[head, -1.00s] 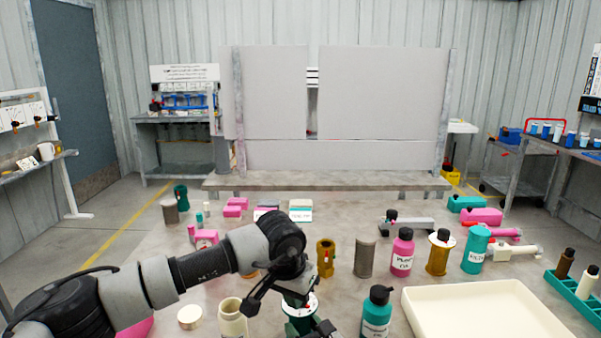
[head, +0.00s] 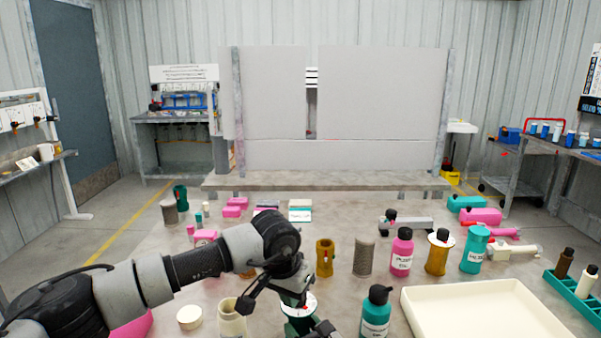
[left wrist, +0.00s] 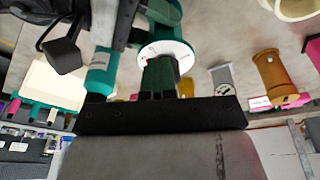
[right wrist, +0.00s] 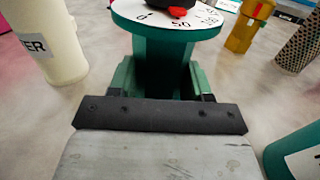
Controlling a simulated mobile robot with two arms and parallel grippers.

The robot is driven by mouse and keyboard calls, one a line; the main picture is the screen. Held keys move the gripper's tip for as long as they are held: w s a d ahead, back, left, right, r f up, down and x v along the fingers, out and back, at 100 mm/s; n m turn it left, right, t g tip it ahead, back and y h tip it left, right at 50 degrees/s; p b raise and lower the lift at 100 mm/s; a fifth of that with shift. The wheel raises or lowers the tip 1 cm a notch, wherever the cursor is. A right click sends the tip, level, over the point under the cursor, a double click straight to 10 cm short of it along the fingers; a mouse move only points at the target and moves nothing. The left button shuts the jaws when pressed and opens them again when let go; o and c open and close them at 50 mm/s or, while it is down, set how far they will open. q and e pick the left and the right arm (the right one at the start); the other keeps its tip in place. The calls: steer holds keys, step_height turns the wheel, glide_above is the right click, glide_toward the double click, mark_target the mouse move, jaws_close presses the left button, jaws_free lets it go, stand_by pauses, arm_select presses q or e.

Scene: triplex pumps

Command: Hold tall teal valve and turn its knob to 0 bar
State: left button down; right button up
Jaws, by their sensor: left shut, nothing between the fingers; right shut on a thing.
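The teal valve (right wrist: 165,55) stands on the table with a white numbered dial (right wrist: 165,14) on top. A dark knob with a red mark (right wrist: 178,11) shows partly at the top of the right wrist view. The red mark's exact reading cannot be told. My right gripper (right wrist: 165,82) is shut around the valve body below the dial. My left gripper (left wrist: 160,62) is shut with nothing held, its tips pointing at the dial (left wrist: 166,52) from above. Its fingers hide the knob in the left wrist view. In the head view the dial (head: 299,306) is partly covered by my left gripper (head: 294,293).
A teal bottle with a black cap (head: 376,314) stands close to the right of the valve. A cream bottle (head: 231,318) and a round lid (head: 189,317) are to the left. Brass (head: 325,258) and grey (head: 363,257) cylinders stand behind. A cream tray (head: 487,290) lies right.

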arm_select(q)
steer(key=shift+w+a+f, duration=0.25)
steer(key=shift+a+f, duration=0.05)
steer(key=shift+a, duration=0.2)
steer(key=shift+w+a+f, duration=0.2)
steer(key=shift+a+f, duration=0.05)
steer(key=shift+a, duration=0.25)
arm_select(e)
steer(key=shift+f, duration=0.15)
arm_select(q)
steer(key=shift+w+a, duration=0.2)
steer(key=shift+a, duration=0.05)
steer(key=shift+s+a, duration=0.1)
steer(key=shift+s, duration=0.15)
arm_select(e)
steer(key=shift+w+d, duration=0.1)
steer(key=shift+d, duration=0.05)
arm_select(q)
steer(key=shift+w+r, duration=0.15)
steer(key=shift+r, duration=0.35)
arm_select(e)
steer(key=shift+f, duration=0.1)
arm_select(q)
step_height(320, 180, up, 6)
steer(key=shift+w+f, duration=0.1)
steer(key=shift+f, duration=0.15)
arm_select(e)
steer(key=o, duration=1.2)
